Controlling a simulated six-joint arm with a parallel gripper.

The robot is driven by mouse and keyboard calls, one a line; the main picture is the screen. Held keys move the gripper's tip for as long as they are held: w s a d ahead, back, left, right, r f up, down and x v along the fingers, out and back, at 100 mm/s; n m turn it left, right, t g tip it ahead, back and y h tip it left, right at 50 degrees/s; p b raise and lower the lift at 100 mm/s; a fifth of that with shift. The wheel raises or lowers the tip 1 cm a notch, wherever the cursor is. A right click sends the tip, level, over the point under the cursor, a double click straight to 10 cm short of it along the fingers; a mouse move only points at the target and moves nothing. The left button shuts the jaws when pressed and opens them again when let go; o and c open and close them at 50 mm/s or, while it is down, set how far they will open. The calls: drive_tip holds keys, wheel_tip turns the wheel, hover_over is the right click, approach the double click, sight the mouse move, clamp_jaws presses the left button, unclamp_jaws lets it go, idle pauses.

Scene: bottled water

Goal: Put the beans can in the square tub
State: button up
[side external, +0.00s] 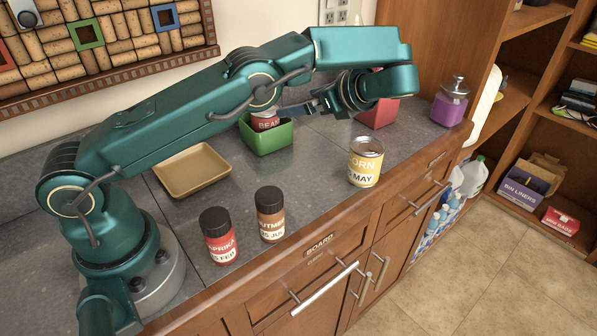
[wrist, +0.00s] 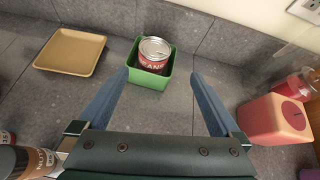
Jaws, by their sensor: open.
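The beans can (wrist: 154,53) has a red label and a silver lid. It stands upright inside the green square tub (wrist: 153,80), with its top above the rim. In the side external view the can (side external: 265,123) and the tub (side external: 267,142) are partly behind my arm. My gripper (wrist: 165,82) is open, with blue fingers spread wide and nothing between them. It also shows in the side external view (side external: 296,110), close to the tub on its right. The can is apart from both fingers in the wrist view.
A tan tray (side external: 193,170) lies to the left. The corn can (side external: 365,163), paprika jar (side external: 219,236) and nutmeg jar (side external: 270,214) stand nearer the counter's front edge. A red container (wrist: 275,119) and a purple soap bottle (side external: 450,102) stand at the right.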

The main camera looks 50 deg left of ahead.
drive_tip(key=s+d+r+n+t+h, duration=0.3)
drive_tip(key=s+r+n+h, duration=0.4)
drive_tip(key=s, duration=0.3)
drive_tip(key=s+d+f+n+t+h, duration=0.3)
drive_tip(key=s+d+n+h, duration=0.2)
drive_tip(key=s+n, duration=0.4)
drive_tip(key=s+d, duration=0.1)
drive_tip(key=s, duration=0.2)
drive_tip(key=shift+d+f, duration=0.2)
drive_tip(key=shift+f, duration=0.15)
